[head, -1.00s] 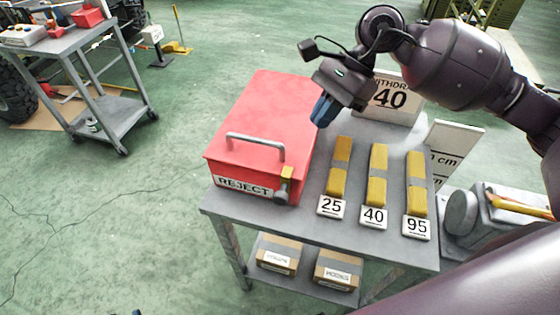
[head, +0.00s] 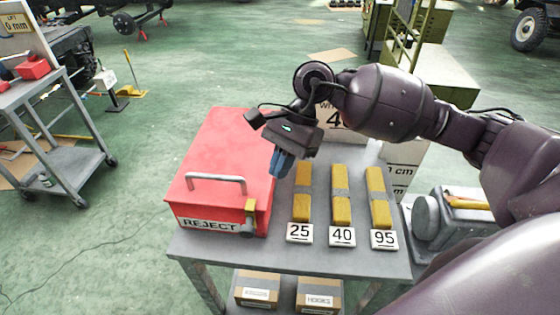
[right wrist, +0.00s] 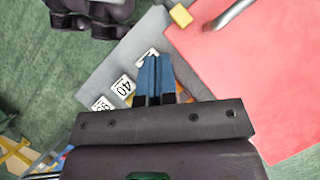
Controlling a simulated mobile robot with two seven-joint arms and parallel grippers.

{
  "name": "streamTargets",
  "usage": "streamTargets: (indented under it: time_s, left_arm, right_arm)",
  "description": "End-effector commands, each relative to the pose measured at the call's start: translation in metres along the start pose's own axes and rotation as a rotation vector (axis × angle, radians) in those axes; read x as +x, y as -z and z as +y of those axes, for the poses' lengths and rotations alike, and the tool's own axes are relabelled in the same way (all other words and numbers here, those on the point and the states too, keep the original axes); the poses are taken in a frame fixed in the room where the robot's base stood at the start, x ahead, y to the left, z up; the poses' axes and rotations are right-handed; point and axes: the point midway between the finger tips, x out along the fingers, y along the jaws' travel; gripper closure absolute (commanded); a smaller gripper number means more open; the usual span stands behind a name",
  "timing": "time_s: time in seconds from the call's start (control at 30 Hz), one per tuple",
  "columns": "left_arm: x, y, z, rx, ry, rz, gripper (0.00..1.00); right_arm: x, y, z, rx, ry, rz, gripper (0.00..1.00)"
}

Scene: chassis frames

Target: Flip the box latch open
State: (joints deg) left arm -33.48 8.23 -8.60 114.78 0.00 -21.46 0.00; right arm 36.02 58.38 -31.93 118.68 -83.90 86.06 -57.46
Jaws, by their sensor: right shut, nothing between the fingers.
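A red box (head: 222,142) labelled REJECT stands on the left part of a grey cart. It has a metal handle (head: 215,180) along the front of its top. A yellow latch (head: 250,207) with a grey round part below it sits at the box's front right corner; its yellow part also shows in the right wrist view (right wrist: 181,15). The box looks closed. My right gripper (head: 279,170), with blue fingers, is shut and empty above the box's right edge, behind the latch and apart from it. In the right wrist view its fingers (right wrist: 156,75) are together. My left gripper is not in view.
Yellow strap bundles (head: 341,195) lie right of the box on the grey cart (head: 290,250), with cards 25, 40 and 95 before them. A sign (head: 330,118) stands behind. Cardboard boxes (head: 257,289) sit on the lower shelf. Another cart (head: 70,155) stands at left.

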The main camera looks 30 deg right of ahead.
Motion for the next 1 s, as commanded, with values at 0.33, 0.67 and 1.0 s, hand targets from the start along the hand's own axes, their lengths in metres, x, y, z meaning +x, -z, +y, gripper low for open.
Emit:
streamTargets:
  time_s: [0.33, 0.67, 1.0]
  left_arm:
    - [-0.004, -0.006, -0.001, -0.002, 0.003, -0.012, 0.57]
    - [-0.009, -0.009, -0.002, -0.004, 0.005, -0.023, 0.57]
    - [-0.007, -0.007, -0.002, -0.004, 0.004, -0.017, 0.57]
  right_arm:
    - [0.062, -0.001, 0.001, -0.001, -0.002, -0.003, 1.0]
    - [0.095, -0.018, 0.0, -0.001, 0.0, -0.001, 1.0]
    - [0.1, -0.02, 0.0, 0.0, 0.0, 0.0, 1.0]
